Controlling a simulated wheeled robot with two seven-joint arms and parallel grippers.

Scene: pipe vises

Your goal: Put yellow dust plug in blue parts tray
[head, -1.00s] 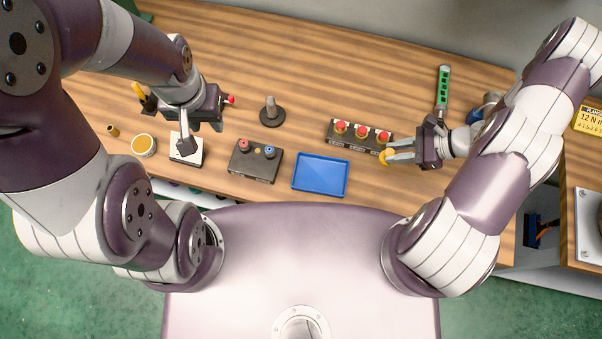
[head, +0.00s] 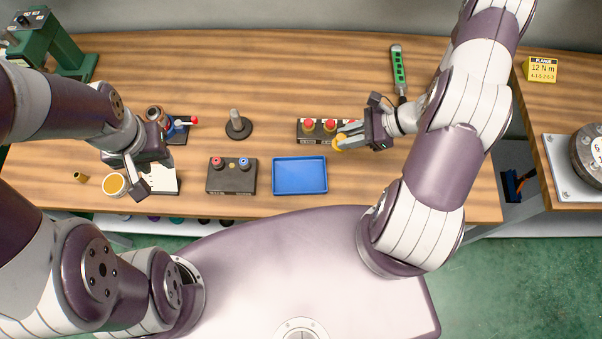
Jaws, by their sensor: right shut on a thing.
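The yellow dust plug (head: 339,144) is a small yellow piece at the fingertips of my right gripper (head: 348,138). My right gripper is shut on it, just in front of the right end of the button box. The blue parts tray (head: 300,190) is a shallow empty rectangle near the table's front edge, to the lower left of the plug. My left gripper (head: 139,180) is over a white pad at the left, away from the plug and tray. Its fingers are too unclear to tell whether they are open.
A button box (head: 305,138) with red buttons stands behind the tray. A dark box (head: 231,177) with red and blue knobs is left of the tray. Bare wood lies right of the tray.

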